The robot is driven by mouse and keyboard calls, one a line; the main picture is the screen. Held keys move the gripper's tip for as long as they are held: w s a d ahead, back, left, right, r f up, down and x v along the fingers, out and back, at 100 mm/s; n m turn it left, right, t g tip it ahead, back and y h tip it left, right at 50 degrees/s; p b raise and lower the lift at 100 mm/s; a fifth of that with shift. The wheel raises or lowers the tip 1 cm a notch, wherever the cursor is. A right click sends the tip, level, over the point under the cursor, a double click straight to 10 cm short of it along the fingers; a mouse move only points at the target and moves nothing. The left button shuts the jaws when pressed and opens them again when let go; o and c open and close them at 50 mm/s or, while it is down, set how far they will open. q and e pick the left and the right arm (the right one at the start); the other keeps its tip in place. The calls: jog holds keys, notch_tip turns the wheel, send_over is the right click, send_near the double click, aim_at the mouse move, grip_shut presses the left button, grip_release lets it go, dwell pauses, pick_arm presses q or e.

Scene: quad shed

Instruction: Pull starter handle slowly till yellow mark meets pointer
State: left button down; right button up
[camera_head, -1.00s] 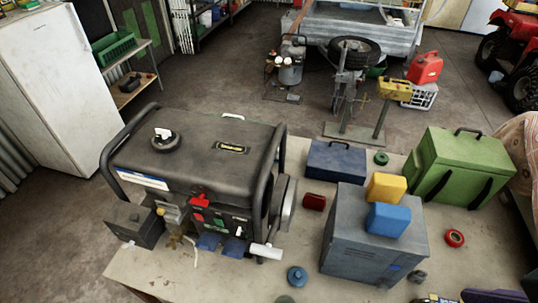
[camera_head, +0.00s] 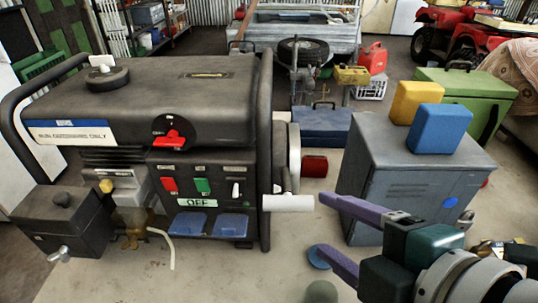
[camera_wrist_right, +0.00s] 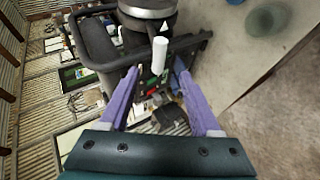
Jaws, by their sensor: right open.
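The dark generator (camera_head: 140,105) stands on the bench at the left. Its white starter handle (camera_head: 288,203) sticks out at the generator's right side, below the round recoil housing (camera_head: 293,155). The handle also shows in the wrist view (camera_wrist_right: 159,55), with a small white triangular pointer (camera_wrist_right: 165,27) on the housing above it. My right gripper (camera_head: 319,224) has purple fingers spread open and empty, just right of the handle. In the wrist view its fingertips (camera_wrist_right: 157,72) lie to either side of the handle's near end; contact cannot be told. No yellow mark is discernible. My left gripper is out of view.
A grey metal cabinet (camera_head: 376,185) with a yellow can (camera_head: 417,101) and a blue can (camera_head: 440,128) on top stands close behind my right gripper. A small red box (camera_head: 314,166) and a dark blue case (camera_head: 319,124) lie behind the handle.

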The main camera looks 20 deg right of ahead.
aim_at(296, 206)
jog(key=x, duration=0.8)
jog(key=shift+w+f+b, duration=0.15)
jog(key=shift+w+b, duration=0.2)
jog(key=shift+w, duration=0.05)
grip_shut()
